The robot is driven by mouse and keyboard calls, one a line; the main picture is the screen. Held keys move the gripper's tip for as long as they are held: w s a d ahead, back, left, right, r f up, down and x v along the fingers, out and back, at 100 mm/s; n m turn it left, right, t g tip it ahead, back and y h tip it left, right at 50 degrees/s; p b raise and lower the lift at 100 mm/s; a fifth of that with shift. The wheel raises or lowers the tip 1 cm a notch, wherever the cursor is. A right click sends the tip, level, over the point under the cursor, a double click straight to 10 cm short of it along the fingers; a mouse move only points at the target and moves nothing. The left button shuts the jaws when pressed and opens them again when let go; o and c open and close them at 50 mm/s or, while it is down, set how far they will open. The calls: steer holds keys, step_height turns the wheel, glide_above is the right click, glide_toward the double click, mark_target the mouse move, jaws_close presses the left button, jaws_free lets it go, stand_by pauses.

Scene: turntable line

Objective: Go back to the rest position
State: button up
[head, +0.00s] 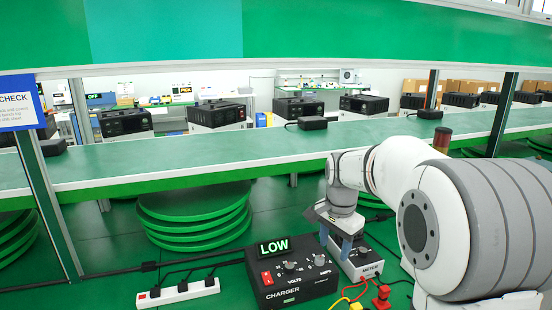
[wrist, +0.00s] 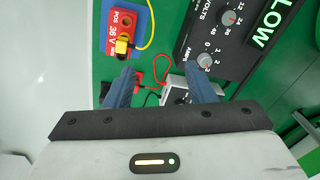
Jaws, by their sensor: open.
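My gripper (head: 345,243) hangs low over the bench beside the charger and the meter in the head view. In the wrist view its two blue fingers (wrist: 162,84) are apart with nothing held between them. A black charger (head: 290,278) with a lit LOW display sits just left of my gripper. A grey meter box (head: 368,262) is below and behind the fingers, partly hidden by them. In the wrist view a red block marked POS 36 V (wrist: 124,22) carries a yellow plug (wrist: 122,45) with a yellow cable. A red cable (wrist: 152,97) runs between the fingers.
A white power strip (head: 178,292) with black plugs lies left of the charger. A long green shelf (head: 220,160) crosses behind, carrying a small black box (head: 312,122). Stacked green discs (head: 195,220) stand beneath it. A dark upright post (head: 45,200) is at the left.

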steer(key=s+f+n+t, duration=0.1)
steer(key=s+n, duration=0.9)
steer(key=s, duration=1.4)
steer(key=shift+s+d+f+t, duration=0.15)
steer(key=shift+f+t, duration=0.15)
steer(key=shift+f, duration=0.45)
steer(key=shift+c, duration=0.3)
